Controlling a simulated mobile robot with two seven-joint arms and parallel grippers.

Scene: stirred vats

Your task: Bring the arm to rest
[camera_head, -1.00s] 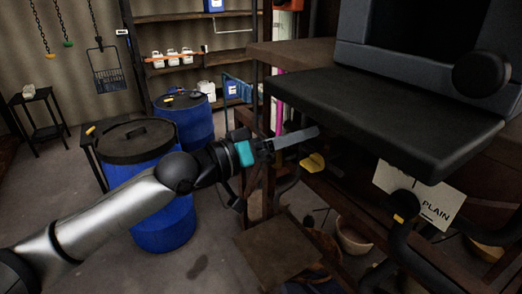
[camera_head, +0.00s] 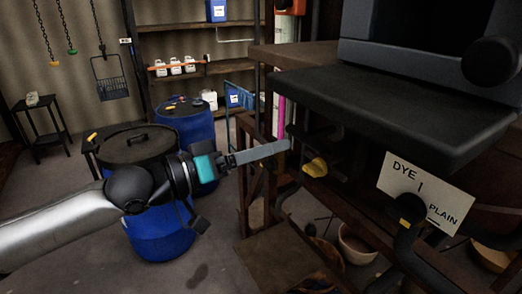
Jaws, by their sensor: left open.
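My left arm comes in from the left edge, silver with black joints and a teal band at the wrist. My left gripper (camera_head: 262,152) points right, its grey fingers in front of the wooden frame. Nothing shows between the fingers, and the gripper is open. It is held in the air, right of the blue vats and left of a yellow-handled part (camera_head: 315,166). My right gripper is not in view.
A lidded blue vat (camera_head: 160,235) stands behind my arm, with another blue vat (camera_head: 184,126) beyond it. A black ledge (camera_head: 390,105) juts out at the right. A wire basket (camera_head: 110,82) hangs at the back left.

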